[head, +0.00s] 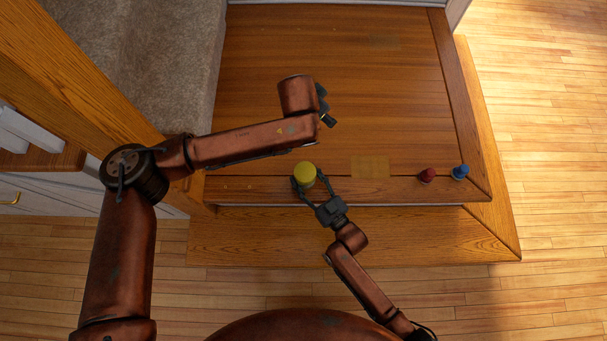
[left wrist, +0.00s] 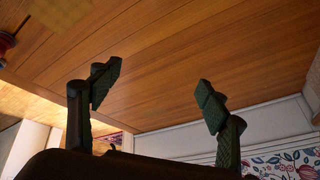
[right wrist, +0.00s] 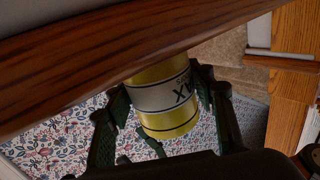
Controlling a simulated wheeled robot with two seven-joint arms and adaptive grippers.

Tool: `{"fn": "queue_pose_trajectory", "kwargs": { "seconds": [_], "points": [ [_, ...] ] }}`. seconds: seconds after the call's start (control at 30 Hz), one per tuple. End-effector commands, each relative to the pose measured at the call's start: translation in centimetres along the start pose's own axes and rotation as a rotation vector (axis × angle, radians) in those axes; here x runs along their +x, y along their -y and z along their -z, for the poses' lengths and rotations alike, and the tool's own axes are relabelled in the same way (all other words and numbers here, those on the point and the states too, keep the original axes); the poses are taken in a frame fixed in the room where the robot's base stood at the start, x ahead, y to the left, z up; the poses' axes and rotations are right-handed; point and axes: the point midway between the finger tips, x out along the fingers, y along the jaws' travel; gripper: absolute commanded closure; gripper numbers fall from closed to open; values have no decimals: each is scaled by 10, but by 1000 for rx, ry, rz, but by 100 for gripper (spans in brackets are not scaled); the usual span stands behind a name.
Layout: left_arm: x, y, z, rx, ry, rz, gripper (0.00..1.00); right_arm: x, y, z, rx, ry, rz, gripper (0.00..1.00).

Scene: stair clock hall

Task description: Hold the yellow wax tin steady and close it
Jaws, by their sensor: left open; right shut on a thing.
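The yellow wax tin (head: 304,174) stands at the front edge of the wooden landing, its round yellow top facing up. In the right wrist view the tin (right wrist: 162,98) shows a white label with dark upside-down letters. I cannot tell how its lid sits. My right gripper (head: 310,188) is shut on the tin, one finger on each side; its fingers also show in the right wrist view. My left gripper (head: 326,107) is open and empty over the boards, behind and slightly right of the tin. The left wrist view shows its fingers (left wrist: 158,95) wide apart.
A red small object (head: 427,175) and a blue one (head: 460,172) stand right of the tin along the front edge. A tan patch (head: 370,167) lies between. A wooden rail (head: 95,70) and carpet (head: 165,65) are at left. The landing's back is clear.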

Motion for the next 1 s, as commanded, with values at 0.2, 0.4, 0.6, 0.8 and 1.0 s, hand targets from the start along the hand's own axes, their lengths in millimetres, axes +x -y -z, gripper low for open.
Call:
{"fn": "queue_pose_trajectory", "kwargs": {
  "seconds": [0.2, 0.4, 0.6, 0.8, 1.0],
  "points": [
    [-2, -26, -82, -76, 297, -80, 30, -2, 0, 6, -5, -9, -1, 100],
    [-13, -44, -122, -94, 449, -129, 30, -2, 1, 7, -6, -11, -1, 100],
    [-15, -51, -130, -87, 484, -148, 30, -1, 1, 6, -4, -9, -1, 100],
    [-14, -55, -130, -76, 482, -154, 30, 0, 0, 4, -2, -6, 0, 100],
    [-5, -60, -134, -67, 483, -161, 30, 1, 0, 2, 0, -4, 0, 100]
  ]
}}
